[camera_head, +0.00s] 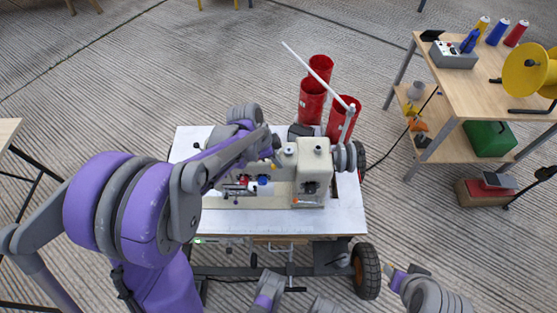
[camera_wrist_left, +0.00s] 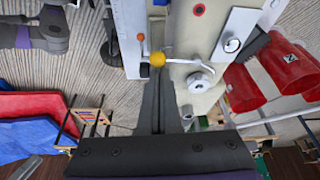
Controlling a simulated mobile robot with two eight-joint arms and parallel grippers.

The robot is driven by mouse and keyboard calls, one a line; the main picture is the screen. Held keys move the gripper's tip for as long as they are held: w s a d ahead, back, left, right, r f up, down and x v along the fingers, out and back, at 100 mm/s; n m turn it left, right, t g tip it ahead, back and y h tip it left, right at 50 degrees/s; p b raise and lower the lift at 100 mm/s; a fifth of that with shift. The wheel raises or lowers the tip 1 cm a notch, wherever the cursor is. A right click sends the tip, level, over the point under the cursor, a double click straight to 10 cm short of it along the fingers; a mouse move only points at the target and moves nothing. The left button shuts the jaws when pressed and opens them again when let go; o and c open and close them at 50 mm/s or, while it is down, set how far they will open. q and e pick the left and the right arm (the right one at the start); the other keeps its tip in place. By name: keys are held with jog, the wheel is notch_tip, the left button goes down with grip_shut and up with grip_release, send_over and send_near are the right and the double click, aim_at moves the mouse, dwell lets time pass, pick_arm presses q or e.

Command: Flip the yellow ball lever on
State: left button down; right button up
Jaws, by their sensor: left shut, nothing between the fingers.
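The sewing machine (camera_head: 312,165) is cream-coloured and stands on a white table. In the left wrist view the yellow ball (camera_wrist_left: 157,59) sits on a short pale lever beside the cream machine body (camera_wrist_left: 192,40). A smaller orange ball (camera_wrist_left: 140,36) is just up and left of it. My left gripper (camera_wrist_left: 158,78) is shut and empty, its dark fingers pointing at the yellow ball from below in the picture. I cannot tell whether the tips touch it. In the head view my left gripper (camera_head: 277,157) is at the left side of the machine's head, where the ball is too small to make out.
The white table (camera_head: 345,215) stands on a wheeled frame. Red cylinders (camera_head: 312,98) stand behind it. A wooden workbench (camera_head: 475,90) at the right holds thread spools and a grey control box (camera_head: 453,55).

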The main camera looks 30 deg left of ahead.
pick_arm(q)
jog(key=shift+s+a+m, duration=0.1)
jog(key=shift+a+m, duration=0.25)
jog(key=shift+m, duration=0.45)
jog(key=a+m+g, duration=0.1)
jog(key=m, duration=0.1)
jog(key=a+m, duration=0.1)
jog(key=shift+s+m+g+h+p, duration=0.2)
jog(key=shift+m+g+h+p, duration=0.1)
jog(key=shift+m+g, duration=0.1)
jog(key=shift+w+d, duration=0.1)
jog(key=shift+d, duration=0.05)
jog(key=shift+w+d, duration=0.35)
jog(key=shift+d, duration=0.2)
